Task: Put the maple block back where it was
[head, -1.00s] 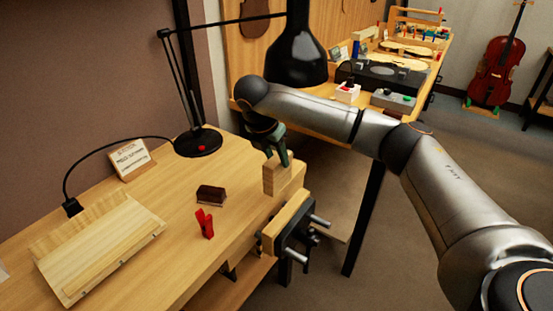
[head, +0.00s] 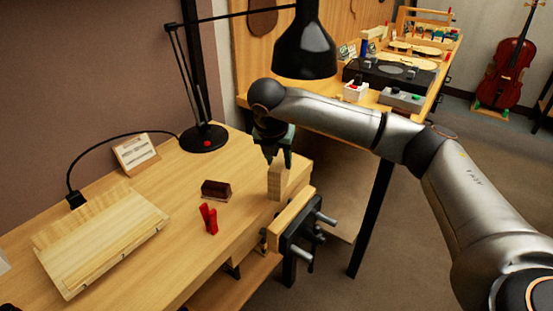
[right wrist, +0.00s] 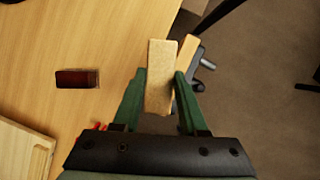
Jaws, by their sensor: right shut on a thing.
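The maple block (head: 277,184) is a pale upright wooden block at the right end of the bench, just behind the vise. My right gripper (head: 278,158) points down from above and is shut on its upper part. In the right wrist view the block (right wrist: 160,78) sits between the two green fingers of the gripper (right wrist: 159,88). I cannot tell whether its bottom touches the bench top. My left gripper is not in view.
The vise (head: 300,222) with metal handles is on the bench's front edge. A dark brown block (head: 215,190) and a red clamp (head: 208,218) stand to the left. A lamp base (head: 204,138) is behind. Bare bench top (head: 170,215) lies to the left.

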